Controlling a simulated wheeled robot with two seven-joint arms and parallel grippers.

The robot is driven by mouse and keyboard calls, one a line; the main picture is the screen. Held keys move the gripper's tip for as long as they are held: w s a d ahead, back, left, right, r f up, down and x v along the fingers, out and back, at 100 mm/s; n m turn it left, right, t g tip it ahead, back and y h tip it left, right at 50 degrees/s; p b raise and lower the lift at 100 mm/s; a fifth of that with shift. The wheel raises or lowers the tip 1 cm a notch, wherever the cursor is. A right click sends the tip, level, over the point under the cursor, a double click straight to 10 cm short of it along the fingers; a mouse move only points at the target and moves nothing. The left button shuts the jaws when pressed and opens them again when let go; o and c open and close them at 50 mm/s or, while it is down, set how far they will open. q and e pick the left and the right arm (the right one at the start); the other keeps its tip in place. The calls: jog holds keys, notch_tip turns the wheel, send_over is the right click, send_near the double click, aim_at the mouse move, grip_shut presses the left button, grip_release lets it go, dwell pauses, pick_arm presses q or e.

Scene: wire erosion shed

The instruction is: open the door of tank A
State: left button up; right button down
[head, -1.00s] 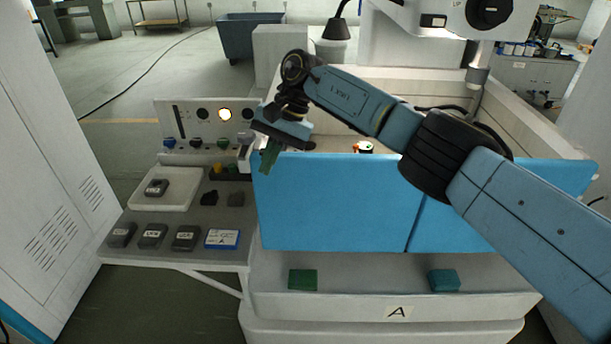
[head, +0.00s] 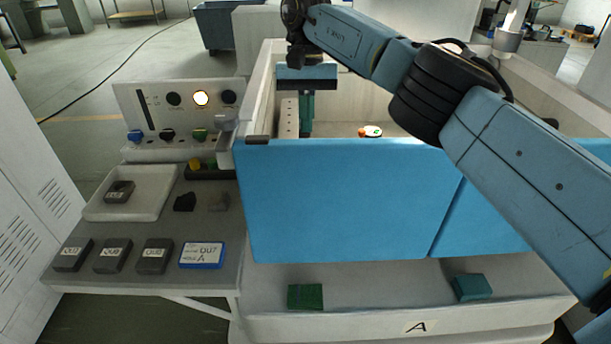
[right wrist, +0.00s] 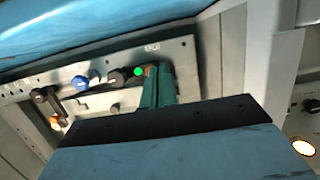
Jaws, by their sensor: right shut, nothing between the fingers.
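Tank A (head: 520,318) is a pale machine with an "A" label on its front ledge. Its blue door (head: 345,205) forms the front wall, with a vertical seam toward the right, and looks closed. It also shows along the top of the right wrist view (right wrist: 90,28). My right gripper (head: 306,128) has green fingers pointing down behind the door's top edge, over the tank's inside. The fingers are together and hold nothing. In the right wrist view the fingers (right wrist: 160,88) are in front of a panel with knobs. My left gripper is not in view.
A control panel (head: 185,125) with a lit lamp stands left of the tank. A side shelf (head: 222,240) holds a tray (head: 100,208), dark blocks and a blue-edged card (head: 202,255). Green blocks (head: 305,296) (head: 472,288) lie on the front ledge. My right arm crosses above the tank.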

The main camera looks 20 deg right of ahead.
jog(key=x, duration=0.9)
jog(key=shift+s+f, duration=0.1)
jog(key=shift+s, duration=0.15)
jog(key=s+p, duration=0.1)
jog(key=s, duration=0.1)
jog(key=s+a, duration=0.1)
jog(key=shift+s+a+p, duration=0.1)
jog(key=shift+s+p, duration=0.25)
jog(key=shift+s, duration=0.05)
